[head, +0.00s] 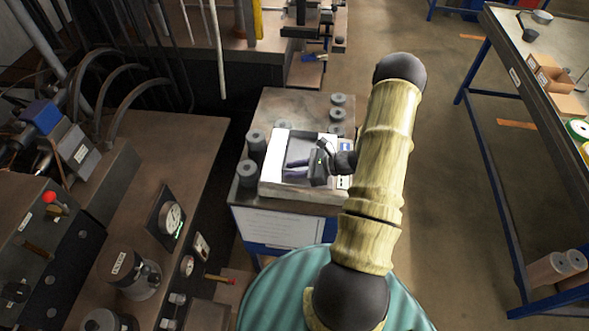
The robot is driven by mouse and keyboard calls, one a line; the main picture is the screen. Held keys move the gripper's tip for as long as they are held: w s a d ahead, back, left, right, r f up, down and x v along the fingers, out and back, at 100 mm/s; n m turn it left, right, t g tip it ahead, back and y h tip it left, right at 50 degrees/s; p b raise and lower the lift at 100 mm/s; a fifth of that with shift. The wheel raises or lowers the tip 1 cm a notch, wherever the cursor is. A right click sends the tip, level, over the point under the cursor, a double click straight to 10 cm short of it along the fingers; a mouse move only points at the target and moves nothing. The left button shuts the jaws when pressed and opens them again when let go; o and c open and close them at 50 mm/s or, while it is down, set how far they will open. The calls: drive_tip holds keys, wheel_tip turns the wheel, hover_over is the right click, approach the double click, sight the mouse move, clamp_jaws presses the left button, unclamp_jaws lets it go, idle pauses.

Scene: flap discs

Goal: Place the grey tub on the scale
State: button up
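The scale (288,190) is a pale, boxy unit with a small blue-marked panel at its right side. It sits on top of a low cabinet. A grey, squarish shape (301,149) shows within its pale outline; I cannot tell whether this is the grey tub or the scale's pan. My gripper (291,168) is over the scale, reaching in from the right. Its two dark fingers point left and look apart, with nothing clearly between them. My gripper and wrist hide part of the scale's right side.
Several dark grey cylinders (247,172) stand on the cabinet top (283,103) around the scale, close on its left and behind it. A machine bench (180,150) with gauges is on the left. A blue-legged table (505,60) stands on the right, with open floor (450,150) between.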

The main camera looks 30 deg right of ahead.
drive_tip(key=shift+r, duration=0.2)
drive_tip(key=shift+s+d, duration=0.1)
drive_tip(key=shift+d, duration=0.2)
drive_tip(key=b+v, duration=0.3)
drive_tip(key=v, duration=0.7)
drive_tip(key=shift+s+d, duration=0.1)
drive_tip(key=shift+s, duration=0.05)
drive_tip(key=shift+s+d+r+b, duration=0.3)
drive_tip(key=shift+d, duration=0.05)
